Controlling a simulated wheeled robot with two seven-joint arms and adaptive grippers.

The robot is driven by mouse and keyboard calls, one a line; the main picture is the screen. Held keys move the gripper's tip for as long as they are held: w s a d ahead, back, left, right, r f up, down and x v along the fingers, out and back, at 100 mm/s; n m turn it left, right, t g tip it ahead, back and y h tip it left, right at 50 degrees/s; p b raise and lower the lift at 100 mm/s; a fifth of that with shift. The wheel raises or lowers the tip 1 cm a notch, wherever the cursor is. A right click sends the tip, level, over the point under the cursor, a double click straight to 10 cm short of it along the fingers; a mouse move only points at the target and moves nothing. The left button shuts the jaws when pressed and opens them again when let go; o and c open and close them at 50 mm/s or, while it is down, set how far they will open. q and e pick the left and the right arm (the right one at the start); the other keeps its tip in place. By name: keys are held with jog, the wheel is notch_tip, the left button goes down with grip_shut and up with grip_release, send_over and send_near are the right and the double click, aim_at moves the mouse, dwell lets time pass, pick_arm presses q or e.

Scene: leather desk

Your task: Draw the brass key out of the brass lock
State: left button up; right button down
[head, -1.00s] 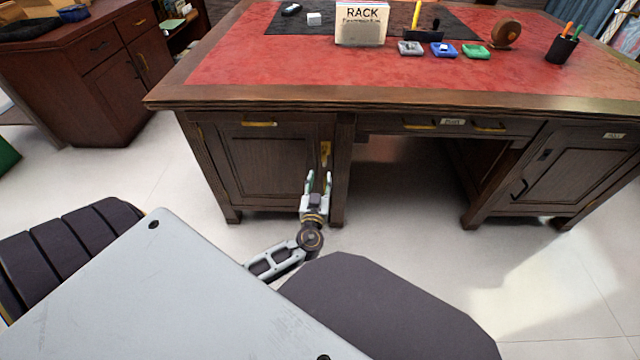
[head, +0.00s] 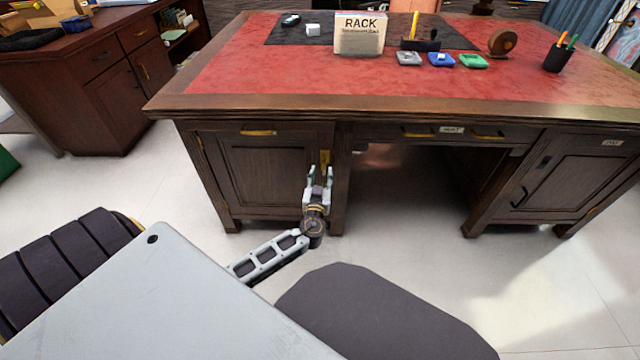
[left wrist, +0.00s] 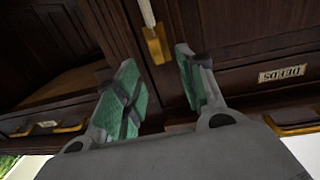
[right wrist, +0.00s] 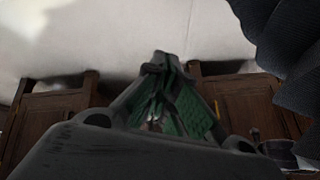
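The brass lock (head: 325,157) is a small upright brass plate on the right edge of the desk's left cupboard door. In the left wrist view, which is upside down, the brass plate (left wrist: 156,46) shows just beyond the fingertips, with a pale rod-like piece at its upper end. I cannot clearly make out the brass key in either view. My left gripper (head: 318,174) is open and empty, just in front of and below the lock; its green-padded fingers (left wrist: 156,62) stand apart. My right gripper (right wrist: 163,62) is shut and empty, its fingertips together.
The red-topped desk (head: 240,70) carries a rack sign (head: 360,36), small coloured trays and a pen cup (head: 558,55). The desk's legs and overhanging top edge frame the cupboard. The kneehole is open, and the floor in front is clear around my base.

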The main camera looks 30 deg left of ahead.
aim_at(323, 166)
pick_arm(q)
jog(key=x, duration=0.2)
jog(key=shift+w+a, duration=0.1)
jog(key=shift+w, duration=0.2)
jog(key=shift+b+x, duration=0.35)
jog(key=shift+x, duration=1.45)
jog(key=shift+w+a, duration=0.3)
jog(key=shift+w, duration=0.2)
pick_arm(e)
jog(key=shift+a+f, duration=0.2)
jog(key=shift+f, duration=0.9)
pick_arm(q)
grip_shut()
pick_arm(e)
jog(key=shift+r, duration=0.2)
pick_arm(q)
jog(key=shift+s+d, duration=0.2)
jog(key=shift+s, duration=0.25)
pick_arm(e)
jog(key=shift+f, duration=0.35)
pick_arm(q)
jog(key=shift+s+d+f+b, duration=0.15)
jog(key=shift+s+d+b, duration=0.15)
jog(key=shift+s, duration=0.25)
